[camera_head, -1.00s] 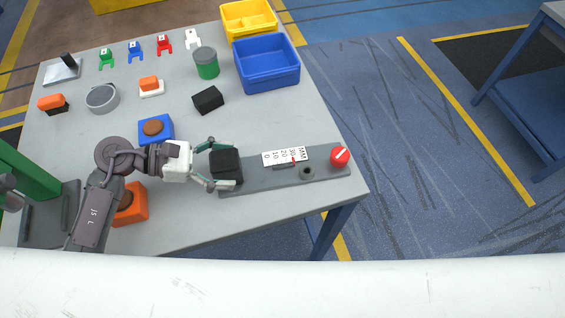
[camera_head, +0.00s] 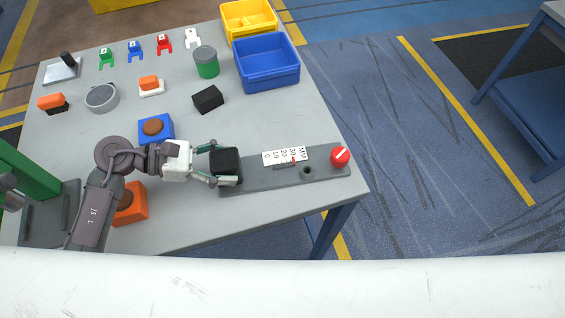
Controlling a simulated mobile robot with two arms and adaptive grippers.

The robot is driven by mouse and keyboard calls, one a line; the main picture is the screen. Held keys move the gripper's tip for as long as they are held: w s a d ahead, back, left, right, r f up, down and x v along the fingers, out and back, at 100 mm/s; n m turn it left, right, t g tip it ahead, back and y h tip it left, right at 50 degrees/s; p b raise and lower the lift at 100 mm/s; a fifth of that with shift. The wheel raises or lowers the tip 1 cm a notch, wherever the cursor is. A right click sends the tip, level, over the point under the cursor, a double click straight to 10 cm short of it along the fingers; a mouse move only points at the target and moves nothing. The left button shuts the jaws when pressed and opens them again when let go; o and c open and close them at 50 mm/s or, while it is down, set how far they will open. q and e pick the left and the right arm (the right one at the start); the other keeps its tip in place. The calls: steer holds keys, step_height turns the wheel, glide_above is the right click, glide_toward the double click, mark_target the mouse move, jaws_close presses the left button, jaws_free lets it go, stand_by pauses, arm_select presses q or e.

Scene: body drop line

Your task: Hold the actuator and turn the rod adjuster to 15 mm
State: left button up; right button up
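The actuator is a black block (camera_head: 226,163) at the left end of a dark grey base plate (camera_head: 262,181), near the table's right front. A white scale (camera_head: 283,156) marked 0, 10, 20, 30 MM stands on the plate, with a red pointer mark between about 20 and 30. The red round knob (camera_head: 340,156) with a white line, which looks like the rod adjuster, is at the plate's right end. My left gripper (camera_head: 224,164) has its fingers on both sides of the black block and appears closed on it. My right gripper is out of view.
A blue bin (camera_head: 268,81) and a yellow bin (camera_head: 262,35) stand at the table's back right. A black block (camera_head: 208,99), a green-and-grey cylinder (camera_head: 207,69) and a blue block (camera_head: 156,129) lie behind the plate. An orange block (camera_head: 136,205) is beside my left arm.

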arm_select(q)
jaws_close()
steer(key=shift+s+f+b, duration=0.1)
steer(key=shift+f+b, duration=0.15)
steer(key=shift+b, duration=0.2)
stand_by(0.6)
